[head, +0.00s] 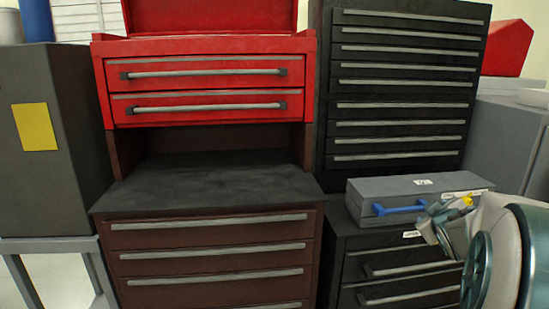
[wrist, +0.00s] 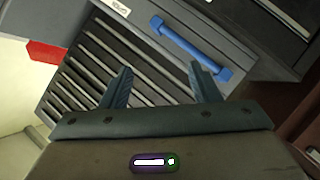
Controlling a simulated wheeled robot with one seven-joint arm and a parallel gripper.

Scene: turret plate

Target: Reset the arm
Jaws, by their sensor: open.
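My gripper (head: 432,222) is at the lower right of the head view, in front of a grey toolbox (head: 420,190) with a blue handle (head: 398,208). In the wrist view its two fingers (wrist: 162,88) are spread apart with nothing between them. The blue handle (wrist: 190,48) shows beyond the fingertips in the wrist view. The handle's lower end lies close to the right finger in that picture; I cannot tell whether they touch. My arm enters from the right edge of the head view.
The grey toolbox sits on a low black drawer cabinet (head: 345,243). A tall black drawer cabinet (head: 400,90) stands behind. A brown drawer unit (head: 210,235) with a bare dark top and a red tool chest (head: 205,45) stand left of it. A grey box with a yellow label (head: 35,127) is far left.

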